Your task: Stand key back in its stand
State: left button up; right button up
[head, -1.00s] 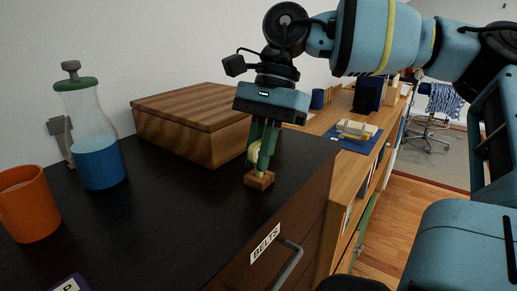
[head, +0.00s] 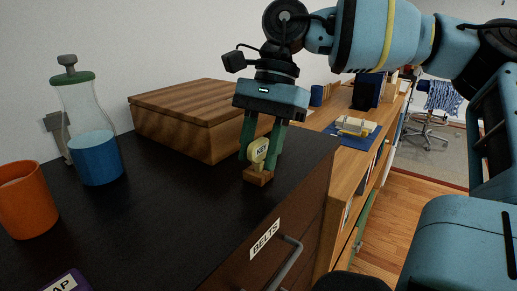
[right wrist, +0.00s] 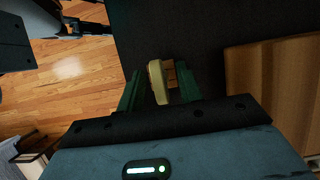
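The key (head: 258,149) is pale yellow with a round head marked "KEY". It stands upright with its lower end at the small wooden stand (head: 258,176) on the dark dresser top. My right gripper (head: 261,155) is open, pointing down, with one green finger on each side of the key. In the right wrist view the key (right wrist: 157,82) sits between the two spread fingers (right wrist: 158,88), with gaps on both sides. Part of the stand (right wrist: 172,75) shows behind it. My left gripper is not in view.
A wooden box (head: 190,118) stands just behind and left of the stand. A bottle with blue liquid (head: 95,155) and an orange mug (head: 27,205) are at the left. The dresser's right edge is close to the stand. The dark top between mug and stand is clear.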

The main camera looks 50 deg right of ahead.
aim_at(261, 139)
jog(key=v, duration=0.6)
jog(key=shift+d+r, duration=0.2)
jog(key=shift+r, duration=0.4)
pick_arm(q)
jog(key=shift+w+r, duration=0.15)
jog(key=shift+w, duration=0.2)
pick_arm(e)
jog(key=shift+r, duration=0.15)
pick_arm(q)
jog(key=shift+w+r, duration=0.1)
